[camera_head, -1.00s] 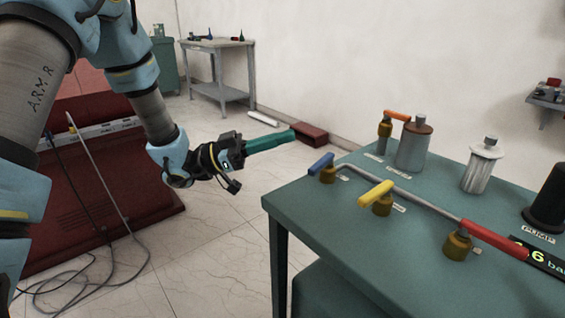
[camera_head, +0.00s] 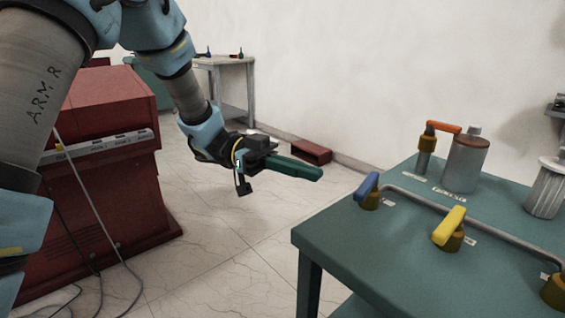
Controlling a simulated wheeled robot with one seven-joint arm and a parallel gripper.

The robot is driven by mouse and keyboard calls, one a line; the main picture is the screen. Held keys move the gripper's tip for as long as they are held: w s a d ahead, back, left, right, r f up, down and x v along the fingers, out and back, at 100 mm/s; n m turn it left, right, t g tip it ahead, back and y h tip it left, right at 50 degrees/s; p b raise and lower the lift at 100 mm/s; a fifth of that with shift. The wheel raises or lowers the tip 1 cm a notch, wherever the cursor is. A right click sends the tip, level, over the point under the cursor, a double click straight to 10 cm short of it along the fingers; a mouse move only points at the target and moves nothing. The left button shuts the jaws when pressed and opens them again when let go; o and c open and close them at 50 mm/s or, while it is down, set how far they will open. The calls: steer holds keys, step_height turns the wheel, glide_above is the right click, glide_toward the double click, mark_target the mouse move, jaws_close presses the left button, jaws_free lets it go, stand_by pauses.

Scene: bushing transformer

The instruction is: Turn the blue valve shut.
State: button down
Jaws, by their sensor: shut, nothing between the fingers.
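The blue valve (camera_head: 367,187) is a blue lever handle on a brass body, near the left corner of the green table (camera_head: 335,238). Its handle slants up and to the right in the picture. A grey pipe (camera_head: 450,218) runs from it to the right. My gripper (camera_head: 318,173) has green fingers, which are shut and empty. It is over the floor, left of the table and short of the blue valve, pointing right. A gap shows between the fingertips and the handle.
A yellow-handled valve (camera_head: 449,226) stands right of the blue one. An orange-handled valve (camera_head: 443,127) and a grey cylinder (camera_head: 465,162) stand behind. A red cabinet (camera_head: 95,190) is at left. A red box (camera_head: 311,151) lies by the wall. Open floor lies between cabinet and table.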

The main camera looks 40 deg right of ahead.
mark_target(359, 188)
steer(key=shift+x, duration=3.15)
